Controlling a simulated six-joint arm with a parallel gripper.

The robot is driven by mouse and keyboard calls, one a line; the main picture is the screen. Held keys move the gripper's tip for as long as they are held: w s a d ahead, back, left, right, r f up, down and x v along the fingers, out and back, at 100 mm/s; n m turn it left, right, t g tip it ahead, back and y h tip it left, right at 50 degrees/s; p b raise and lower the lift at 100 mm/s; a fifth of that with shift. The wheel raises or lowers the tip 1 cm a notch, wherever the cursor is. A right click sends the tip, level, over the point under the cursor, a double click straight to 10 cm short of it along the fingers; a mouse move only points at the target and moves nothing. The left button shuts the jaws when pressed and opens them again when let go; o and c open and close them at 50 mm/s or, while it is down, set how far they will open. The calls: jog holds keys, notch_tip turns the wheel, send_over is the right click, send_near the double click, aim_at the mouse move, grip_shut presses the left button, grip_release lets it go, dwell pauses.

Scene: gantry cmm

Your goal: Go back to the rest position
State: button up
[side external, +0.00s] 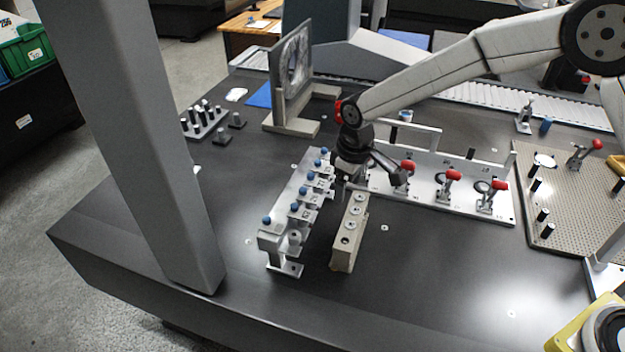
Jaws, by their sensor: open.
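My gripper (345,182) points down over the dark table, at the far end of a beige block (341,262) with a row of round holes or inserts along its top. It is open, and I see nothing held between its fingers. The fingertips are small and dark here, so I cannot tell whether they touch the block. My arm reaches in from the upper right. A silver fixture (272,240) with several blue knobs stands just left of the block.
A plate with red-handled clamps (447,190) stands close right of my gripper. An upright framed part (290,70) stands behind left. A grey column (150,140) rises at left. A perforated plate (560,215) lies at right.

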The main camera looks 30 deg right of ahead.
jog(key=s+d+r+m+t, duration=0.1)
jog(key=s+d+m, duration=0.2)
jog(key=s+d, duration=0.5)
jog(key=s+d+r+m, duration=0.2)
jog(key=s+d, duration=0.6)
jog(key=s, duration=0.4)
jog(key=shift+s+m+t, duration=0.4)
jog(key=shift+m, duration=0.1)
jog(key=shift+d+r, duration=0.1)
